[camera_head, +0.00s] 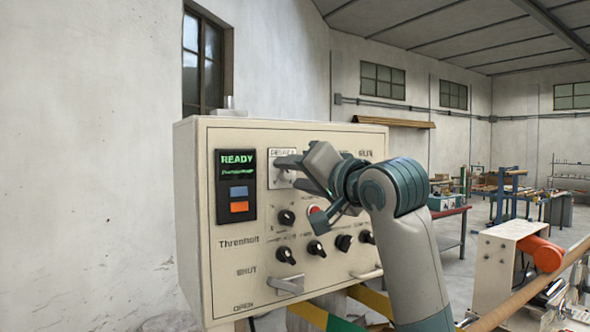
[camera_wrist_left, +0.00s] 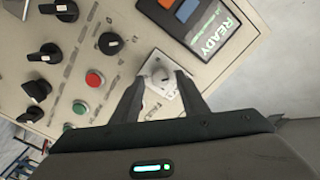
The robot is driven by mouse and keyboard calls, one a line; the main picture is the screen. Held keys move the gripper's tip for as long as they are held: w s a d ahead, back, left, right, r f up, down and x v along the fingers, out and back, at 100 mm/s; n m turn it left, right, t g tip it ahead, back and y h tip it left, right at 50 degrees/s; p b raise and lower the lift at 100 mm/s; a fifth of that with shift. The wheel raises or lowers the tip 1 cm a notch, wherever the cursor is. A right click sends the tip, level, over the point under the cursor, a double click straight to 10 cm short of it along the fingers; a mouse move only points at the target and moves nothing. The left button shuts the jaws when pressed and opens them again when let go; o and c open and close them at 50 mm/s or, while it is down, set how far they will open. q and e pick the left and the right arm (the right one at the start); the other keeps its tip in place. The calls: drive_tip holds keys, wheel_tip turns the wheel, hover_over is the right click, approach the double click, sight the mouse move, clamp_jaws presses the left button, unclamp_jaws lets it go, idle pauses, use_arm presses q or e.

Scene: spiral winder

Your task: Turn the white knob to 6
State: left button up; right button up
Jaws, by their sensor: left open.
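The white knob (camera_wrist_left: 161,77) sits on a pale square plate (camera_wrist_left: 160,70) on the beige control panel (camera_head: 255,280). In the wrist view my left gripper (camera_wrist_left: 160,80) is open, with one finger on each side of the knob. I cannot tell whether the fingers touch it. In the head view my left gripper (camera_head: 287,172) is in front of the panel's upper part and largely hides the knob. The knob's setting and the scale numbers cannot be read. My right gripper is not in view.
A dark display reading READY (camera_head: 238,160) is left of the knob's plate. Several black knobs (camera_head: 286,217) and a red button (camera_wrist_left: 95,78) are close by on the panel. A handle (camera_head: 287,285) sticks out lower down. A winding machine (camera_head: 500,265) stands at right.

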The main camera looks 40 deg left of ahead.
use_arm(q)
drive_tip(key=shift+c, duration=0.6)
clamp_jaws()
